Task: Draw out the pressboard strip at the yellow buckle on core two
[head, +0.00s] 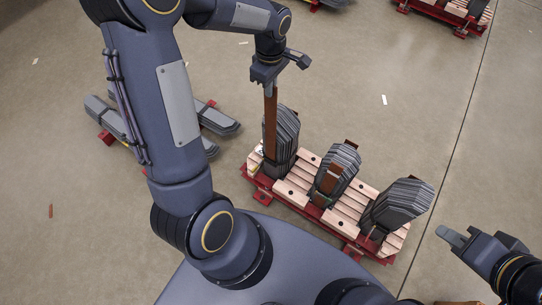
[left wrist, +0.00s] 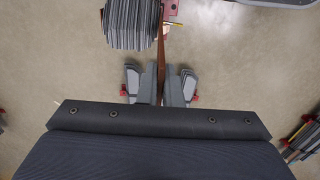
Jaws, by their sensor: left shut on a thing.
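A long brown pressboard strip (head: 270,122) stands upright along the left side of the leftmost grey laminated core (head: 287,130). My left gripper (head: 269,84) is shut on the strip's upper end, above the core. In the left wrist view the strip (left wrist: 161,45) runs between the two fingers (left wrist: 162,90), beside the grey core (left wrist: 132,25). A small yellow piece (left wrist: 173,24) shows near the strip there; I cannot tell if it is the buckle. The strip's lower end is not clear. My right gripper (head: 452,237) is at the right, away from the cores; its finger gap is unclear.
The middle core (head: 338,170) with a brown strip and the right core (head: 402,203) stand on the same red and wooden rack (head: 295,190). Another red rack (head: 440,12) stands far right. Floor right of the cores is mostly clear.

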